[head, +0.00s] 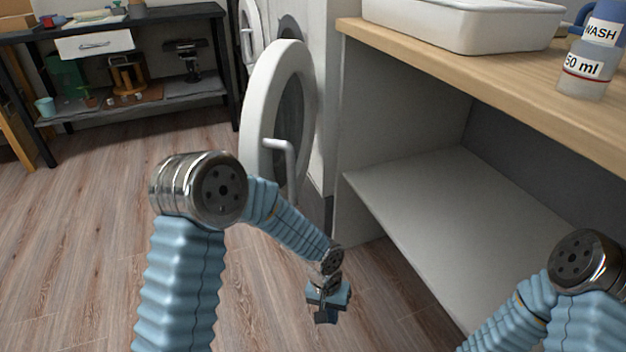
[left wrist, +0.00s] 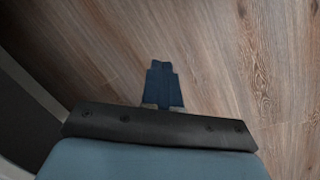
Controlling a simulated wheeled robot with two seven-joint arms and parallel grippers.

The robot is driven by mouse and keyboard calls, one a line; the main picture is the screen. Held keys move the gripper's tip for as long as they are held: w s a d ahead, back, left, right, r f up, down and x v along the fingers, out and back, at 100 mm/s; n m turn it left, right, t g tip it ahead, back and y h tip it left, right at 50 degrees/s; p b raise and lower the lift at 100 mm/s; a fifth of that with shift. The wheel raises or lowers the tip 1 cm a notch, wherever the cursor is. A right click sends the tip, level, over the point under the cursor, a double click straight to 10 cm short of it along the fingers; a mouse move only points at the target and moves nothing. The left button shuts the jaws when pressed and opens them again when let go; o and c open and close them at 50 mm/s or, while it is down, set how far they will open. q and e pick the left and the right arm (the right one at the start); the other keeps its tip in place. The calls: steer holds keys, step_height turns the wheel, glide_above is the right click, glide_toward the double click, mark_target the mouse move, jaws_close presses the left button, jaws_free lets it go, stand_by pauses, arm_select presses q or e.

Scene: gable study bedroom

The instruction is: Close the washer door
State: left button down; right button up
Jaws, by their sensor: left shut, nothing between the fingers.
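The washer door (head: 262,100) is a round white ring with a dark glass middle. My left gripper (head: 325,317) is shut and empty. It hangs low over the floor, nearer to me than the door and to the right of its handle. It also shows in the left wrist view (left wrist: 163,88), pointing at bare floor. My right gripper is outside the frames; only part of my right arm shows at the lower right.
A wooden counter (head: 480,62) with an open lower shelf (head: 440,190) stands right of the washer. A white basin (head: 465,25) and a wash bottle (head: 590,60) are on it. A dark workbench (head: 150,15) stands at the back left. The wood floor (head: 80,230) at left is clear.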

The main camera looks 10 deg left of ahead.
arm_select(q)
steer(key=w+d+r+t+y+p, duration=0.1)
steer(key=w+r+y+p, duration=0.15)
steer(key=r, duration=0.75)
steer(key=w+d+r+t+y+p, duration=0.15)
steer(key=w+r, duration=0.25)
steer(key=r, duration=0.6)
step_height(320, 180, up, 22)
steer(key=s+n+t+y, duration=0.1)
steer(key=n+t+y, duration=0.1)
steer(key=n+y, duration=0.2)
steer(key=w+a+f, duration=0.2)
steer(key=a+f, duration=0.6)
steer(key=a, duration=0.1)
steer(key=shift+a, duration=0.4)
steer(key=shift+a+b, duration=0.1)
steer(key=shift+b, duration=0.25)
